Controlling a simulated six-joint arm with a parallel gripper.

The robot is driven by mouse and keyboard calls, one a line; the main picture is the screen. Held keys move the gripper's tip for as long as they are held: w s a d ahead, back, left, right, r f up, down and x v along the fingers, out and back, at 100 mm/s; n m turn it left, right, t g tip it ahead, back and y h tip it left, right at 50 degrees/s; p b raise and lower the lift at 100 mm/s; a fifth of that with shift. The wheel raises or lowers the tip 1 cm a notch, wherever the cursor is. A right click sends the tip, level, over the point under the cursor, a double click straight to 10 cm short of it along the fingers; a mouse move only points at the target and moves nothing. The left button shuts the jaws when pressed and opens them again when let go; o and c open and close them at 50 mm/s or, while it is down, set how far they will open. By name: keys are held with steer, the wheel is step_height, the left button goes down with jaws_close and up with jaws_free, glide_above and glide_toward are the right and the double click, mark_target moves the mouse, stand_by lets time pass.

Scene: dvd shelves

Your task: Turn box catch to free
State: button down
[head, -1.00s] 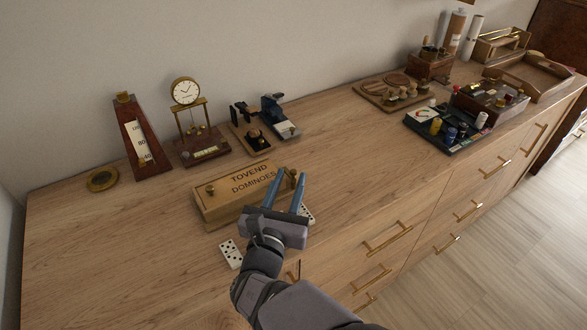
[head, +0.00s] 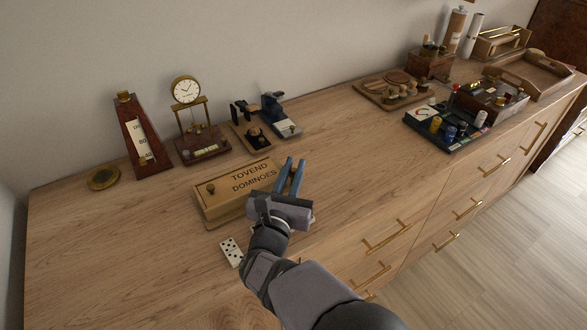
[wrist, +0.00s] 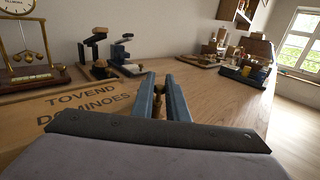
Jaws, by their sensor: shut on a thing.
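The wooden box (head: 225,203) marked "TOVEND DOMINOES" lies closed on the cabinet top, and its lid lettering also shows in the wrist view (wrist: 85,103). A small brass knob-like part (head: 211,189) sits at the lid's left end. At the right end, a brass catch (wrist: 159,91) shows between my fingers in the wrist view. My gripper (head: 295,168) is shut on this catch, with its blue fingers on either side. In the head view the fingers mostly hide the catch, so its exact angle is unclear.
A domino (head: 231,252) lies in front of the box. A metronome (head: 143,140), a clock (head: 187,92) and small instruments (head: 283,122) stand behind. The middle of the cabinet top (head: 365,165) is clear.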

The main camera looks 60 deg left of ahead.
steer(key=shift+m+t+h, duration=0.7)
steer(key=shift+h, duration=0.2)
steer(key=c, duration=1.8)
jaws_free()
steer(key=shift+s+b, duration=0.1)
steer(key=shift+b, duration=0.2)
steer(key=shift+b+v, duration=0.55)
steer(key=shift+v, duration=3.05)
